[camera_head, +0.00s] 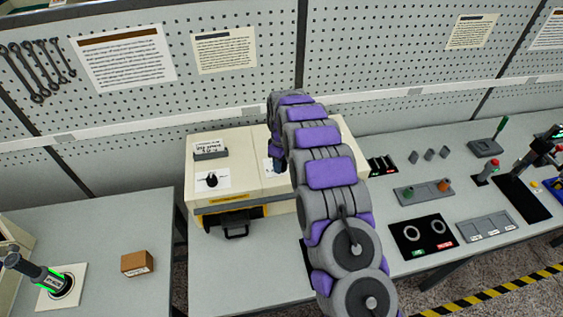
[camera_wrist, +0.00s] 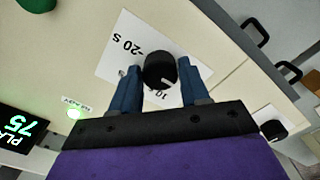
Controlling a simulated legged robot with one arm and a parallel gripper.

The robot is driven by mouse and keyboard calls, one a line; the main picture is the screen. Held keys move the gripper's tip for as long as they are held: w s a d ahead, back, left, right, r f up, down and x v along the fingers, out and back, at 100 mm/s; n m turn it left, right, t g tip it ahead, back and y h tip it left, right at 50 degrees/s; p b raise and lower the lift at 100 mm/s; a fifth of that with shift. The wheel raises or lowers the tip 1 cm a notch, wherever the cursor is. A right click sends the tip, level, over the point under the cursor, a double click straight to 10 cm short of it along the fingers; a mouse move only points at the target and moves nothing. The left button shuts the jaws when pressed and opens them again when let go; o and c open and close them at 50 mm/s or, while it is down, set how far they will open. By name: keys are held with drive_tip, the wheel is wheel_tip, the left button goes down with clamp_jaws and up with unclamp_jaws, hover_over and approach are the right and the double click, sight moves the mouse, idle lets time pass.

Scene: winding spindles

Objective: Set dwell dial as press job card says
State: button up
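In the wrist view a black knob (camera_wrist: 160,70) sits on a white dial plate (camera_wrist: 118,52), seen upside down, with "20 S" and a "10" mark partly hidden. My gripper (camera_wrist: 160,82) has its blue fingers spread on both sides of this knob; I cannot tell whether they touch it. In the head view my gripper (camera_head: 278,163) is over the right part of the cream machine (camera_head: 240,180), and my arm hides most of that dial. A small card on a stand (camera_head: 209,148) stands on the machine's left part; its text is too small to read.
A second black dial (camera_head: 212,180) is on the machine's left part; a black knob (camera_wrist: 273,130) also shows at right in the wrist view. Printed sheets (camera_head: 124,57) hang on the pegboard.

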drive_tip(key=c, duration=0.6)
drive_tip(key=shift+c, duration=0.2)
drive_tip(key=m+b, duration=0.2)
drive_tip(key=m, duration=0.3)
drive_tip(key=shift+f+m, duration=0.1)
drive_tip(key=shift+m, duration=0.2)
drive_tip(key=m+b, duration=0.1)
drive_tip(key=m, duration=0.5)
idle(0.4)
drive_tip(key=o, duration=1.1)
drive_tip(key=shift+a, duration=0.1)
drive_tip(key=shift+c, duration=0.2)
